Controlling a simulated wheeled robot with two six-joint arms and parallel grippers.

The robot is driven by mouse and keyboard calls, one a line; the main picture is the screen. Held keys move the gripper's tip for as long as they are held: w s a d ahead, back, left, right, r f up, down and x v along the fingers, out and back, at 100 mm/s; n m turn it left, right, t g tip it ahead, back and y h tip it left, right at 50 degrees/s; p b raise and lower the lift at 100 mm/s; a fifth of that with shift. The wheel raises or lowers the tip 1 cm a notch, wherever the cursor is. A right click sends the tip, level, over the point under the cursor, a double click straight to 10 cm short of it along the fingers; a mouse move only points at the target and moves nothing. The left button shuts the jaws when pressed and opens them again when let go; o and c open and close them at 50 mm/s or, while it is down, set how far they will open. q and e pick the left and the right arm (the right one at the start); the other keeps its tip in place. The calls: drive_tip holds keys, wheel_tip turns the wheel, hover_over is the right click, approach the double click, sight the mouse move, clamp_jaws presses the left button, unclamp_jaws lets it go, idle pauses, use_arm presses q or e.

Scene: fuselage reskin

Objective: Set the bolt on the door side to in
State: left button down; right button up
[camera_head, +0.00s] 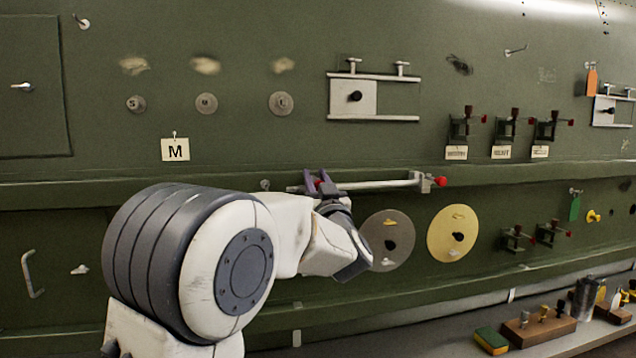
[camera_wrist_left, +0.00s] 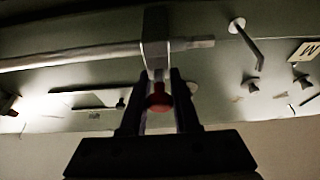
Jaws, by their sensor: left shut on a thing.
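A long pale bolt rod (camera_head: 380,184) lies level along the green wall, with a bracket and a red knob (camera_head: 440,181) at its right end. My left gripper (camera_head: 322,183) is at the rod's left end, on the side toward the door panel. In the left wrist view, my left gripper (camera_wrist_left: 159,92) is shut on a second red knob (camera_wrist_left: 159,98), below a metal block (camera_wrist_left: 155,45) on the rod. A short rod end (camera_wrist_left: 200,43) sticks out past this block. My right gripper is out of view.
A door panel (camera_head: 35,110) is at the far left. A tag marked M (camera_head: 175,149) hangs above my arm. A grey disc (camera_head: 387,240) and a yellow disc (camera_head: 453,233) are below the rod. Red-handled clamps (camera_head: 513,125) are upper right. A shelf (camera_head: 400,340) with tools runs below.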

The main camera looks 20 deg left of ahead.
use_arm(q)
drive_tip(key=c, duration=0.7)
unclamp_jaws()
drive_tip(key=shift+w, duration=0.15)
drive_tip(key=b+v, duration=0.4)
drive_tip(key=v, duration=0.6)
drive_tip(key=shift+s+d+b, duration=0.2)
drive_tip(key=shift+s+b, duration=0.1)
